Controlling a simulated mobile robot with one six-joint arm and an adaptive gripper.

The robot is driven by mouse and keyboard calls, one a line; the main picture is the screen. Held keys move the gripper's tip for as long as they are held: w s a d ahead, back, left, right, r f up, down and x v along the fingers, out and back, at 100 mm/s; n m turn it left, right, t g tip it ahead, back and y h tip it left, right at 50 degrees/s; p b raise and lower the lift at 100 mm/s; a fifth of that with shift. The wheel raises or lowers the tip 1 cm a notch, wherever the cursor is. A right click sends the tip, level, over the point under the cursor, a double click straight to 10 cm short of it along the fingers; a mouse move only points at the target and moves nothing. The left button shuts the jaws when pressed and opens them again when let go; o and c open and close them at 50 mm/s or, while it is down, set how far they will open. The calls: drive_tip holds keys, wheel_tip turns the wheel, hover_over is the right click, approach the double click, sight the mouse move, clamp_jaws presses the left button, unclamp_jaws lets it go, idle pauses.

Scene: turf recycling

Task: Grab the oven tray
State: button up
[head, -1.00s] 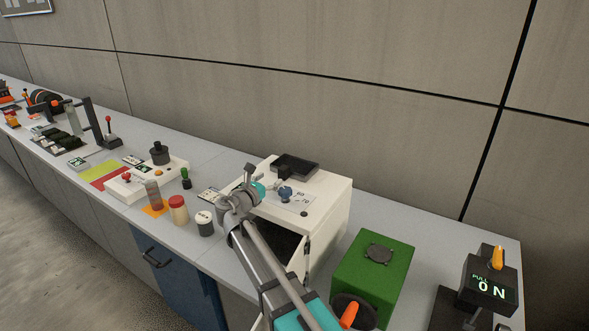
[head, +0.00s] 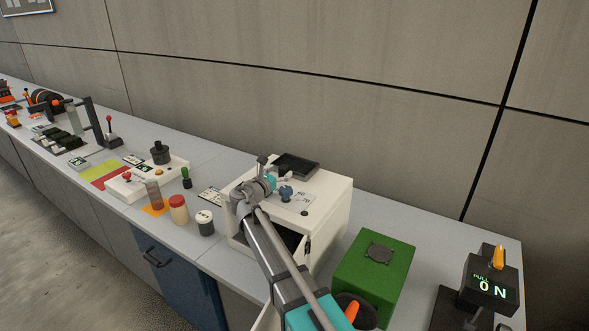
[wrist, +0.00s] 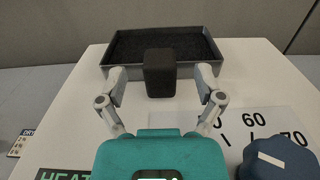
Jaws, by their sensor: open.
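The oven tray (head: 297,164) is a dark, shallow rectangular tray lying on top of the white oven (head: 333,208). In the wrist view, the tray (wrist: 215,68) is straight ahead, with its dark block-shaped handle (wrist: 158,76) at the near side. My gripper (wrist: 162,74) is open, one finger on each side of the handle, with visible gaps to it. Nothing is held. In the head view, my arm partly hides the oven's front, and the fingertips are hard to make out.
A blue knob (wrist: 280,158) stands on the oven top, close to my gripper's right. The oven door (head: 308,225) hangs open at the front. A green box (head: 375,282) stands right of the oven. Jars (head: 179,209) stand to its left. The wall is behind.

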sight(285, 166)
drive_tip(key=shift+x, duration=1.55)
clamp_jaws()
drive_tip(key=shift+r, duration=0.1)
wheel_tip(285, 166, up, 2)
drive_tip(key=shift+r+p, duration=0.1)
drive_tip(key=shift+p, duration=1.15)
drive_tip(key=s+r+p, duration=1)
drive_tip(key=s, duration=0.4)
drive_tip(key=shift+a+r, duration=0.25)
drive_tip(key=shift+f, duration=0.2)
